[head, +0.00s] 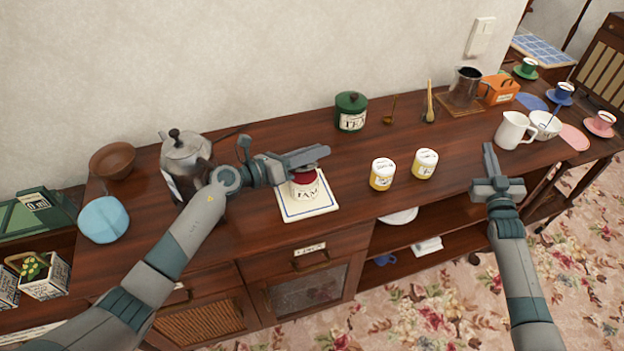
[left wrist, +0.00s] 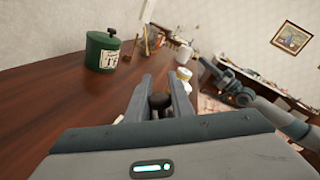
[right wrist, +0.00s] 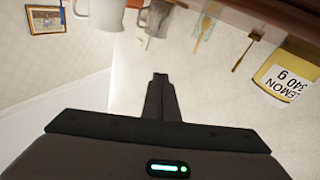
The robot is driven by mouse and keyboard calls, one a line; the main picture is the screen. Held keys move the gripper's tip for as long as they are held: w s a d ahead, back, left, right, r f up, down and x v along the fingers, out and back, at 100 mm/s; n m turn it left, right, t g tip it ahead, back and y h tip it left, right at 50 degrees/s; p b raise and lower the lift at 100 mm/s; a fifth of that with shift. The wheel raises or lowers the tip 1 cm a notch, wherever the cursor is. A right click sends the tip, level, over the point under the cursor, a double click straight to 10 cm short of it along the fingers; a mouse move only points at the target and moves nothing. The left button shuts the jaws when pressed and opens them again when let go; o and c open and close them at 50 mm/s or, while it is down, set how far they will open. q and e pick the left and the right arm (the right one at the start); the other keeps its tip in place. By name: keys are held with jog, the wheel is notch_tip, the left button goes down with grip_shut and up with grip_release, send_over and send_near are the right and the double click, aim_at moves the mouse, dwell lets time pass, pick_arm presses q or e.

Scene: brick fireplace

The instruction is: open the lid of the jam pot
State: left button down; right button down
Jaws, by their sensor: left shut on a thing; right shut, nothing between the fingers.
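The jam pot (head: 305,188) is white with dark lettering and a red lid (head: 304,175). It stands on a white mat with a blue border (head: 307,213) on the sideboard. My left gripper (head: 318,154) is at the top of the pot, coming from the left. In the left wrist view its fingers (left wrist: 161,98) are shut on a dark round knob (left wrist: 160,101). The gripper hides part of the lid, and I cannot tell whether the lid is lifted. My right gripper (head: 489,160) is shut and empty, in front of the sideboard's right part; its closed fingers show in the right wrist view (right wrist: 160,92).
Two yellow-and-white jars (head: 382,174) stand right of the pot. A green tea canister (head: 351,111) is behind it. A metal kettle (head: 186,160) stands left, close to my left arm. A white jug (head: 514,130) is at the right. The wood between pot and jars is clear.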

jog(key=w+a+r+n+y, duration=0.1)
jog(key=a+r+n+y, duration=0.25)
jog(key=a, duration=0.35)
jog(key=w+a+r+n+y, duration=0.2)
jog(key=a+r+n, duration=0.25)
jog(key=a, duration=0.35)
jog(key=s+a+r+n+g+y, duration=0.2)
jog(key=s+a+n+y, duration=0.15)
jog(key=a, duration=0.45)
jog(key=s+a+r+n+g+y, duration=0.1)
jog(key=s+a+r+n+y, duration=0.2)
jog(key=a, duration=0.5)
jog(key=s+a+f+n+g+h, duration=0.1)
jog(key=s+a+f+n+h, duration=0.2)
jog(key=s+a+n, duration=0.4)
jog(key=s+a+f+n+g+h, duration=0.1)
jog(key=s+a+f+n, duration=0.5)
jog(key=n, duration=1.1)
jog(key=s+a+h, duration=0.1)
jog(key=s+a, duration=0.1)
jog(key=s, duration=0.1)
jog(key=shift+f+g+h, duration=0.15)
jog(key=shift+g+h, duration=0.15)
jog(key=shift+h, duration=0.1)
